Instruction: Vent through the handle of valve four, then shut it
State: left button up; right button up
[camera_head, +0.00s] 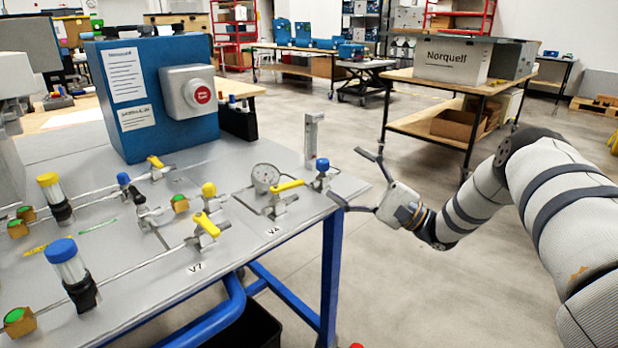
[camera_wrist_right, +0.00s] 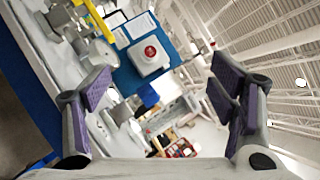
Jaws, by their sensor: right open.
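Valve four, labelled V4 (camera_head: 272,231), sits near the right end of the grey panel. Its yellow handle (camera_head: 288,186) points right, toward a blue-capped fitting (camera_head: 321,170). A round gauge (camera_head: 265,177) stands just behind and left of the handle. My right gripper (camera_head: 346,176) is open and empty off the panel's right edge, its fingers spread toward the blue-capped fitting and apart from the handle. In the right wrist view a yellow handle (camera_wrist_right: 97,20) shows at the upper left, beyond the purple-padded fingers. My left gripper is not in view.
Valve V7 (camera_head: 206,225), with a yellow handle, is to the left of V4. A grey upright post (camera_head: 313,138) stands behind the blue-capped fitting. A blue box with a red button (camera_head: 202,96) is at the back.

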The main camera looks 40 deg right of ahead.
jog(key=s+a+m+t+h+p, duration=0.1)
jog(key=a+m+t+h, duration=0.25)
jog(key=m+h, duration=1.05)
jog(key=m+g+p, duration=0.1)
jog(key=m+g, duration=0.5)
jog(key=m, duration=0.1)
send_near(290, 186)
jog(key=w, duration=0.7)
jog(key=w+d, duration=0.1)
jog(key=w, duration=0.2)
jog(key=shift+w+d+f, duration=0.15)
jog(key=shift+f, duration=0.05)
jog(key=shift+w, duration=0.25)
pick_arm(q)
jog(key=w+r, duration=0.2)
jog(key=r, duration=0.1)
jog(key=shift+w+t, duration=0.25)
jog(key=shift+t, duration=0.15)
pick_arm(e)
jog(key=shift+c, duration=0.6)
